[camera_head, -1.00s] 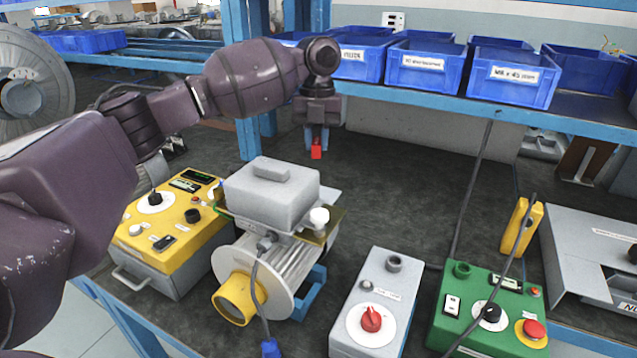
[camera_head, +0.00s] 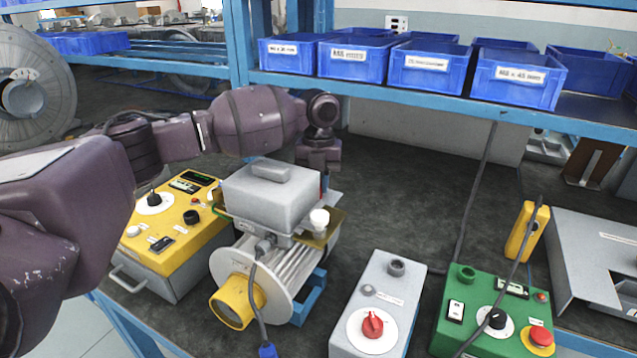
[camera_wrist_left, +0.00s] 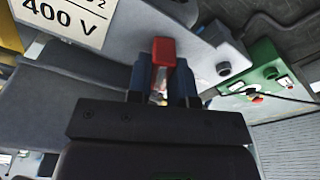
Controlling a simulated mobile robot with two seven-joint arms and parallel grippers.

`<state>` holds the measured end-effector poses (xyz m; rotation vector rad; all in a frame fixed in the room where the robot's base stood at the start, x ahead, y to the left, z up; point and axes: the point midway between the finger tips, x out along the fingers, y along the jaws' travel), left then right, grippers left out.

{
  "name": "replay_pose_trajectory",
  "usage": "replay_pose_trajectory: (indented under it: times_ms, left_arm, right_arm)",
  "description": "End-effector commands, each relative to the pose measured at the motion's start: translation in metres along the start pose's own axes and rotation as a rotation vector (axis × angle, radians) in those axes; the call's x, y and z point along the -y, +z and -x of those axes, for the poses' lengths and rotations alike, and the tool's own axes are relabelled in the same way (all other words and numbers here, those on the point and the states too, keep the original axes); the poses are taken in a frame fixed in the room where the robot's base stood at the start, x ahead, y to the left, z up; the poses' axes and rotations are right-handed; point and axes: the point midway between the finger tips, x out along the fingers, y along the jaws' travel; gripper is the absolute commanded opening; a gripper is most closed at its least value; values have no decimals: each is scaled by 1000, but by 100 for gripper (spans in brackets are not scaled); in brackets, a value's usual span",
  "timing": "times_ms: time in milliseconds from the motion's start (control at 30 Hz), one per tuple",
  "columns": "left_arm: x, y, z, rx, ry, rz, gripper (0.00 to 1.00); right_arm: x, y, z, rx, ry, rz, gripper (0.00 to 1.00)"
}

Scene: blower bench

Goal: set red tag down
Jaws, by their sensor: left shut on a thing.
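The red tag (camera_wrist_left: 163,51) shows in the left wrist view, gripped between the two blue fingers of my left gripper (camera_wrist_left: 162,82), its red end sticking out past them. I cannot tell whether the tag touches the bench. My right gripper is in neither view.
A yellow control box (camera_head: 165,235) stands left of the motor. A grey box with a red knob (camera_head: 385,275) and a green control box (camera_head: 500,305) stand to the right. Blue bins (camera_head: 425,68) line the shelf behind. The dark bench (camera_head: 400,200) is clear right of my wrist.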

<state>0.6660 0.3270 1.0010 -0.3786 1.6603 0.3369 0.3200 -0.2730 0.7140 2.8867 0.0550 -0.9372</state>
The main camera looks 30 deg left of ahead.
Motion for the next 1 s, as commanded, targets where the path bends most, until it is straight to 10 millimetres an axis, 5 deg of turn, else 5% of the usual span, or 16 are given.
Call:
replay_pose_trajectory:
  times_ms: [167, 200, 367, 733, 1000]
  left_arm:
    - [0, 0, -1, 0, 0, 0, 0]
    - [0, 0, -1, 0, 0, 0, 22]
    - [0, 0, -1, 0, 0, 0, 46]
    - [0, 0, 5, 2, -1, 0, 46]
    - [1, 0, 49, 5, -4, 0, 46]
  right_arm:
    - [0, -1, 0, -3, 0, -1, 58]
    - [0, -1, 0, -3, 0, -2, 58]
    - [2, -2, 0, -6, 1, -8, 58]
    - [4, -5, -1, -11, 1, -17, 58]
    - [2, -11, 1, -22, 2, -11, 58]
